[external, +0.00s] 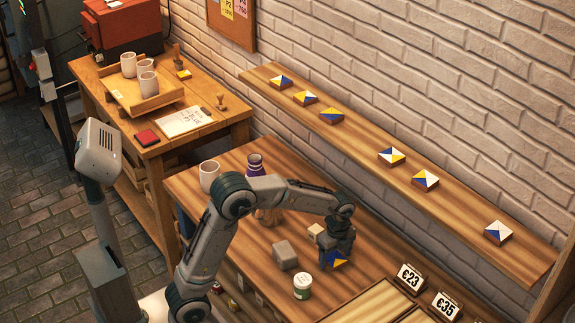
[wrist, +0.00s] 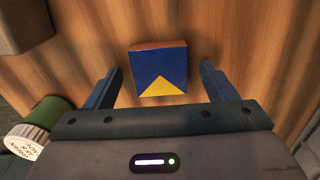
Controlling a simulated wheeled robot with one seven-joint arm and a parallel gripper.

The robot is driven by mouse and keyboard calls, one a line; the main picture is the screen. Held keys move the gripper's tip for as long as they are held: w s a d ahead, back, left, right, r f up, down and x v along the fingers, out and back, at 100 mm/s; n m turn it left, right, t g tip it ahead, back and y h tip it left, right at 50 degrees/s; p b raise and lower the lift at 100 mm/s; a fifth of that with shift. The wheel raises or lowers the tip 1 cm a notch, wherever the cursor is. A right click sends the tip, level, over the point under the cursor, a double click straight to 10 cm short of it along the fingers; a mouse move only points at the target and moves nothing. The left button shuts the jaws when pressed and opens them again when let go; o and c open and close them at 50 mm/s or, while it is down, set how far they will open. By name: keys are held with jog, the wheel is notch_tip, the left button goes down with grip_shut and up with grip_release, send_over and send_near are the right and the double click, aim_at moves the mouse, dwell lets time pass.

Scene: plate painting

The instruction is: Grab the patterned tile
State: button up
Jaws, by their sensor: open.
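The patterned tile (wrist: 158,68) is a small square block with a blue top, a yellow triangle at its near edge and reddish-brown sides. It lies on the wooden table (external: 222,232). My gripper (wrist: 160,85) is open above it, one finger to each side, with a gap between each finger and the tile. In the external view the tile (external: 336,260) shows partly under my gripper (external: 333,254), at the end of the arm, and its far part is hidden.
A grey block (external: 285,255), a white-lidded green jar (external: 302,286) and a small beige block (external: 315,230) stand close to my gripper. A purple vase (external: 255,166) and a white mug (external: 209,175) stand farther back. Several similar tiles sit on the wall shelf (external: 460,209).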

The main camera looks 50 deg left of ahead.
jog(key=shift+f, duration=0.2)
jog(key=c, duration=1.1)
jog(key=shift+r, duration=0.15)
